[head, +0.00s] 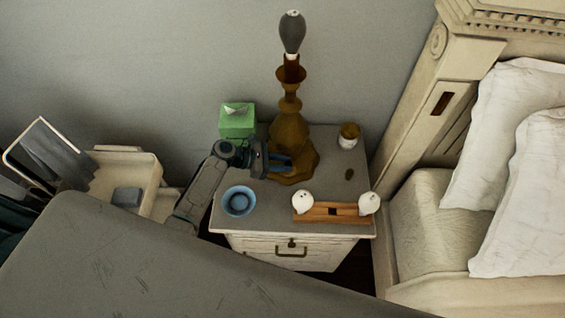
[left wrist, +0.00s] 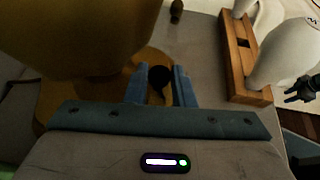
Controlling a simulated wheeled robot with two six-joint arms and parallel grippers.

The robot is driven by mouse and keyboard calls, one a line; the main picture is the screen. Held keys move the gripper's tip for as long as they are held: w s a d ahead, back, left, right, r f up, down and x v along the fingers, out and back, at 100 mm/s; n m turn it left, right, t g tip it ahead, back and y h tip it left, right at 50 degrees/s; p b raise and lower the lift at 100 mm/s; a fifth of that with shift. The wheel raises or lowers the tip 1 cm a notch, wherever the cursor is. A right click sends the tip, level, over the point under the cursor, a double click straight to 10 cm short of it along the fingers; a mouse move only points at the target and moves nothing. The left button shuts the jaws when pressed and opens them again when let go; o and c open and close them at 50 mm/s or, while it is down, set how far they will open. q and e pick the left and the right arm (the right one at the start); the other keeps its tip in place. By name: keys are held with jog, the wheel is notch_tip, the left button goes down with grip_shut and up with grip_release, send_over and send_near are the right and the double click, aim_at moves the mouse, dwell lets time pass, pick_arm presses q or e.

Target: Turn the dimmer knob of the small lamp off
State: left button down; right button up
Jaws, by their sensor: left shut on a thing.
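The small lamp (head: 290,135) stands on the nightstand, with an amber-brown turned body and a bare grey bulb (head: 292,33) on top. I see no glow from the bulb. My left gripper (head: 282,162) reaches in from the left at the lamp's base. In the left wrist view, a small dark round knob (left wrist: 159,79) sits on the base between the blue fingers of this gripper (left wrist: 160,88). The fingers are shut on the knob from both sides. The lamp body (left wrist: 75,35) fills the upper left of that view.
On the nightstand (head: 262,218) are a green tissue box (head: 237,122), a blue bowl (head: 239,201), a small jar (head: 348,136), a dark oval object (head: 349,174) and a wooden piece (head: 330,213) with two white bird figures. The bed (head: 430,225) is at right.

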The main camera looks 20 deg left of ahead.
pick_arm(q)
jog(key=shift+r, duration=0.1)
jog(key=shift+s+r+n+t+y+p, duration=0.15)
jog(key=shift+n+t+y+p, duration=0.25)
jog(key=shift+p, duration=0.5)
jog(key=n+t+p, duration=0.1)
jog(key=n+t+y+p, duration=0.2)
jog(key=shift+s+d+p, duration=0.25)
jog(key=shift+p, duration=0.15)
jog(key=shift+d+n+t+y+p, duration=0.1)
jog(key=shift+n+t+y+p, duration=0.65)
jog(key=shift+n, duration=0.35)
jog(key=n+y, duration=0.1)
jog(key=n+t+y+p, duration=0.1)
jog(key=shift+s+d+y, duration=0.15)
jog(key=shift+d+y, duration=0.05)
jog(key=shift+y, duration=0.15)
jog(key=shift+d+f+n+t+y+p, duration=0.15)
jog(key=shift+n+t+y, duration=0.25)
jog(key=shift+n+y, duration=0.55)
jog(key=shift+d+f+n+t+y+p, duration=0.1)
jog(key=shift+n+t+y+p, duration=0.2)
jog(key=shift+n+y, duration=0.65)
pick_arm(e)
notch_tip(320, 180, up, 9)
jog(key=shift+w, duration=0.3)
jog(key=shift+a+f, duration=0.1)
pick_arm(q)
jog(key=c, duration=1.3)
grip_release()
